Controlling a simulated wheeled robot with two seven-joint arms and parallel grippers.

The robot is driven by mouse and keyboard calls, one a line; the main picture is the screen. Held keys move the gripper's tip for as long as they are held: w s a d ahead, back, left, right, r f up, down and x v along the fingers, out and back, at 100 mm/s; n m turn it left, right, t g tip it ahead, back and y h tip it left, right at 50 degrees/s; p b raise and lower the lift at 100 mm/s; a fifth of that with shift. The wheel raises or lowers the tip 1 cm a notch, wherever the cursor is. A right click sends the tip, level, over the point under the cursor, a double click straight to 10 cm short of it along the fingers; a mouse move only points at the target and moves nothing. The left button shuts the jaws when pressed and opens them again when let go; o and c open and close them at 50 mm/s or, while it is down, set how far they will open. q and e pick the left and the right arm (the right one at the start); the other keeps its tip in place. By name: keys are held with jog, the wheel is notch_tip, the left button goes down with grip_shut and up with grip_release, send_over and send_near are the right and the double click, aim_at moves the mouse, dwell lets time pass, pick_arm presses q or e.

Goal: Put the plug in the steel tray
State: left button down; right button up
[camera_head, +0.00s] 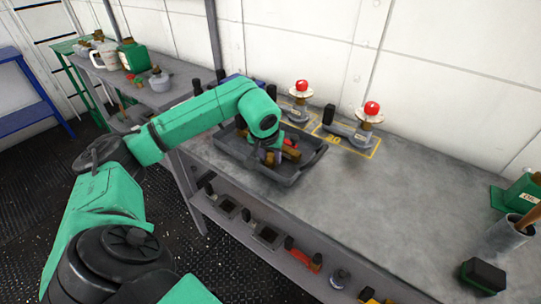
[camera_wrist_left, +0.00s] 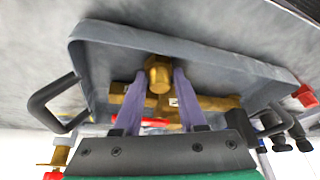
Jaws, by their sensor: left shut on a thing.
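My left gripper (camera_head: 268,158) is low at the steel tray (camera_head: 289,180), its fingers within the tray's outline. In the left wrist view the gripper (camera_wrist_left: 160,82) has its two pale purple fingers shut on a brass hex-headed piece, which looks like the plug (camera_wrist_left: 158,70). The grey tray (camera_wrist_left: 95,75) surrounds it in that view. I cannot tell whether the plug touches the tray's floor. In the head view my arm and fingers hide most of the plug. My right gripper is not in view.
A brass fitting (camera_wrist_left: 215,103) and a red-ended item (camera_wrist_left: 150,122) lie in the tray. Two valves with red knobs (camera_head: 301,86) (camera_head: 372,109) stand behind it.

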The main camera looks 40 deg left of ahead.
pick_arm(q)
jog(key=c, duration=0.9)
grip_release()
jog(key=shift+f, duration=0.15)
jog(key=o, duration=0.4)
jog(key=shift+o, duration=0.2)
jog(key=shift+r, duration=0.25)
jog(key=v, duration=1.2)
